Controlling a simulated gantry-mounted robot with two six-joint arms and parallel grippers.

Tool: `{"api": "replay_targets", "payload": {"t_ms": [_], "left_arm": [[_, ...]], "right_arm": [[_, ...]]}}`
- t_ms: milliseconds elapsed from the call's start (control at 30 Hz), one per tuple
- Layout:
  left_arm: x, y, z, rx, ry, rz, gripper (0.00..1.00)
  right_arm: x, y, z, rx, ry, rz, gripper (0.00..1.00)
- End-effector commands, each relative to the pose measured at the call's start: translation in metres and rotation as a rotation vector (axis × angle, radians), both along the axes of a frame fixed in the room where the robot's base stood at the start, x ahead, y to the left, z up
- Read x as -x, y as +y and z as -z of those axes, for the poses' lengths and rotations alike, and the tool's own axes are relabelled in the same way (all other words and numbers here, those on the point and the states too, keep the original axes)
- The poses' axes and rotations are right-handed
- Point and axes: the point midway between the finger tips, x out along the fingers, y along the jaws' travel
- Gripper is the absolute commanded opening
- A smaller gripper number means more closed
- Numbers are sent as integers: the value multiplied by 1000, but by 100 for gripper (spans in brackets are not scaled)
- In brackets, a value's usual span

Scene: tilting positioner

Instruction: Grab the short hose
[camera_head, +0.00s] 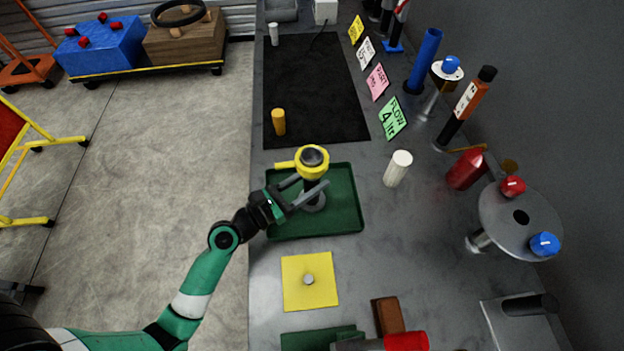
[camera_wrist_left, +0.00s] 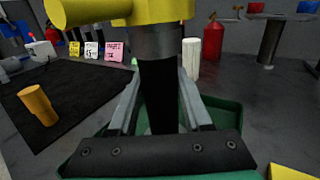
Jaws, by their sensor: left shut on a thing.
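A short upright piece with a black body (camera_wrist_left: 158,95) and a yellow head (camera_head: 311,161) with a side stub stands over the green tray (camera_head: 349,218). It may be the short hose; I cannot be sure. A grey round base shows below it in the head view. My left gripper (camera_head: 312,182) comes in from the left and has its two fingers on either side of the black body, just under the yellow head. It is shut on this piece. In the left wrist view the yellow head (camera_wrist_left: 120,10) fills the top. My right gripper is not in view.
An orange cylinder (camera_head: 278,121) stands on the black mat (camera_head: 318,85) behind the tray. A white cylinder (camera_head: 397,168) stands to the tray's right. A yellow plate (camera_head: 310,281) lies in front. Signs (camera_head: 392,118), bottles and a round stand (camera_head: 520,220) line the right side.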

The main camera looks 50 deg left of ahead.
Motion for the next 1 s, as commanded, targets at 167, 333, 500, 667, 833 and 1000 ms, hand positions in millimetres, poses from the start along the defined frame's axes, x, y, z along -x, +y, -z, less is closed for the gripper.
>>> {"api": "replay_targets", "payload": {"t_ms": [167, 333, 500, 667, 833, 1000], "left_arm": [[0, 0, -27, -1, -5, -1, 0], [15, -12, -62, 0, -3, 2, 0], [46, -37, -105, 0, -2, 4, 0], [83, -66, -121, 1, 2, 7, 0], [102, -81, -130, 1, 0, 3, 0], [110, -86, -130, 0, -5, 0, 0]], "right_arm": [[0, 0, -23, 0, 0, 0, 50], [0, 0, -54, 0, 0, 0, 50], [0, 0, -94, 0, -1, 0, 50], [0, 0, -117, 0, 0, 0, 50], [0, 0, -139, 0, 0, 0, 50], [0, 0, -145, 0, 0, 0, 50]]}}
